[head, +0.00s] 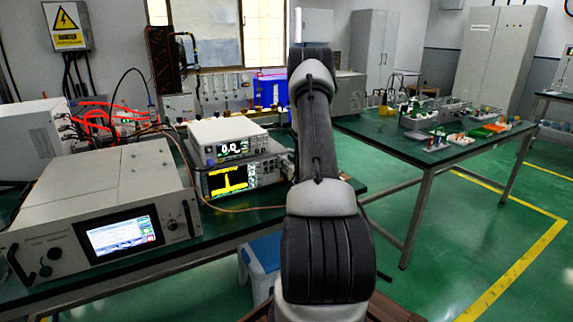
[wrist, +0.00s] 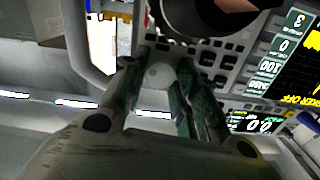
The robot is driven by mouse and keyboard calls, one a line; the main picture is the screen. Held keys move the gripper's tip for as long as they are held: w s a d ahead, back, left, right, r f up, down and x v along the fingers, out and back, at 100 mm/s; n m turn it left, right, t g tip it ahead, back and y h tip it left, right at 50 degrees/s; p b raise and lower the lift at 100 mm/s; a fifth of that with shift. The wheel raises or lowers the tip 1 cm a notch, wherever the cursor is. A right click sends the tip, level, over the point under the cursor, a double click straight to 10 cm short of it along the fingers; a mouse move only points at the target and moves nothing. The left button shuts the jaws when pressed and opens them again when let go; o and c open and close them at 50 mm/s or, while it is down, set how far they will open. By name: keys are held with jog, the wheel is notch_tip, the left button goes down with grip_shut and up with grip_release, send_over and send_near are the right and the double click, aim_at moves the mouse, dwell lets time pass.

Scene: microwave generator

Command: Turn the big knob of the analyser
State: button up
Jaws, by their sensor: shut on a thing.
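The analyser (head: 230,181) is the lower of two stacked instruments in the head view, with a yellow trace on a dark screen. In the wrist view its panel (wrist: 228,58) with several dark buttons appears upside down, the screen (wrist: 297,75) at the right. A pale grey round knob (wrist: 160,76) lies between the two green-padded fingers of my gripper (wrist: 160,64), which is shut on it. The exact contact on both sides is hard to see. In the head view my arm hides the gripper and the knob.
A smaller meter (head: 228,138) sits on the analyser. A large generator box (head: 110,205) with a screen stands at the left, and a thin cable runs in front of the analyser. In the wrist view a dark round part (wrist: 205,14) is close beside the fingers.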

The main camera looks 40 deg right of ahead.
jog(key=m, duration=0.3)
jog(key=shift+m, duration=2.3)
jog(key=shift+d, duration=0.1)
jog(key=o, duration=1)
jog(key=v, duration=1.2)
